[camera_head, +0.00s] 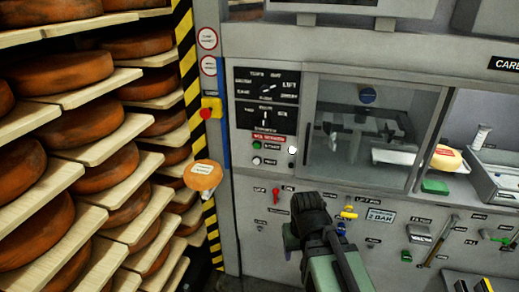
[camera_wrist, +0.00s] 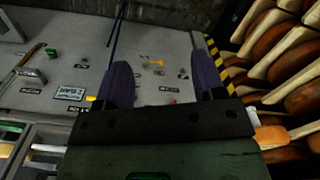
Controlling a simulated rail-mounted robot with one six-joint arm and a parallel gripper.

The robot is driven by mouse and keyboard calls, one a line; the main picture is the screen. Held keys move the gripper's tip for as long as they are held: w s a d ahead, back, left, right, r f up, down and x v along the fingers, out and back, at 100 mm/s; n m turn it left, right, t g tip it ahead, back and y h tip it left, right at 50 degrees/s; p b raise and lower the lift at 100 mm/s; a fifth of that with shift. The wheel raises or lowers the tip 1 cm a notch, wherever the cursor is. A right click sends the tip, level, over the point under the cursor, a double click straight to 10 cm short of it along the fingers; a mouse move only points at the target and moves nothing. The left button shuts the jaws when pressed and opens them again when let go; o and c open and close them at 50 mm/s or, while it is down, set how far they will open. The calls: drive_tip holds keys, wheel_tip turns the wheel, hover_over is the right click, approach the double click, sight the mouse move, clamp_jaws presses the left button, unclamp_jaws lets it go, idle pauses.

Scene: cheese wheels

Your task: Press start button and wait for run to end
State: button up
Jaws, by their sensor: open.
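The control panel (camera_head: 267,113) is a black board with two rotary knobs on the grey machine, left of a glass window. Below the knobs, under a red label, sits a small green button (camera_head: 257,146) whose lettering is too small to read surely. A white button (camera_head: 256,161) is just below it, and another pale round one (camera_head: 292,150) is to the right. My gripper (camera_head: 308,203) is below and right of the buttons, apart from them. In the wrist view my gripper (camera_wrist: 163,75) has its two dark fingers spread with nothing between them.
Shelves of orange cheese wheels (camera_head: 68,73) fill the left, beside a yellow-black striped post (camera_head: 188,55). Levers and handles (camera_head: 437,240) stick out from the lower front.

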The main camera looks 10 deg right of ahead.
idle(0.4)
clamp_jaws()
idle(1.3)
drive_tip(key=shift+f, duration=0.1)
